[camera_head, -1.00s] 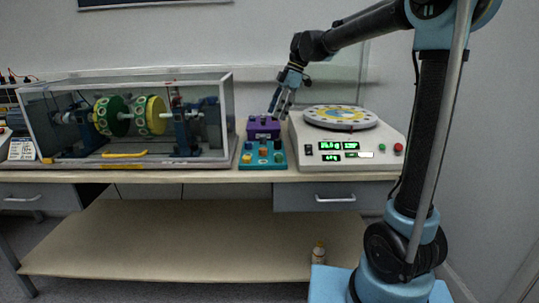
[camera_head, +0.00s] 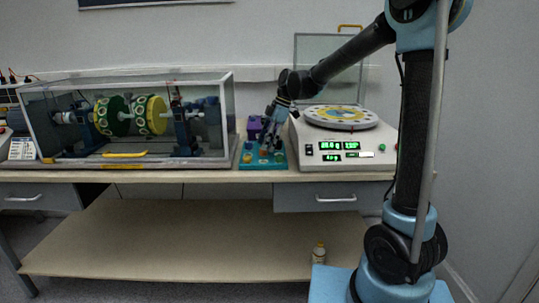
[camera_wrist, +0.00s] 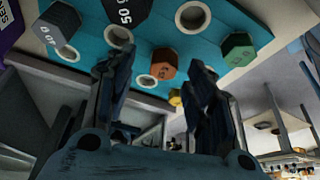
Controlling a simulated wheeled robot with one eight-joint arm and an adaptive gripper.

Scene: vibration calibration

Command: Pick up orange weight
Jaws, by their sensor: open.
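The orange weight (camera_wrist: 164,64) is a small hexagonal block on the teal holder (camera_wrist: 195,50) in the wrist view. My gripper (camera_wrist: 160,80) is open, with one finger on each side of the orange weight in that picture. I cannot tell how far the fingertips are from it. In the head view my gripper (camera_head: 272,137) is low over the teal holder (camera_head: 248,162) and hides part of it. I cannot pick out the orange weight there.
A green weight (camera_wrist: 238,48), a black weight (camera_wrist: 126,10), a grey weight (camera_wrist: 58,26) and a yellow weight (camera_wrist: 175,97) share the holder. A purple block (camera_head: 254,128) stands behind it. A clear-cased rotor rig (camera_head: 130,120) is left, a balance machine (camera_head: 345,150) right.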

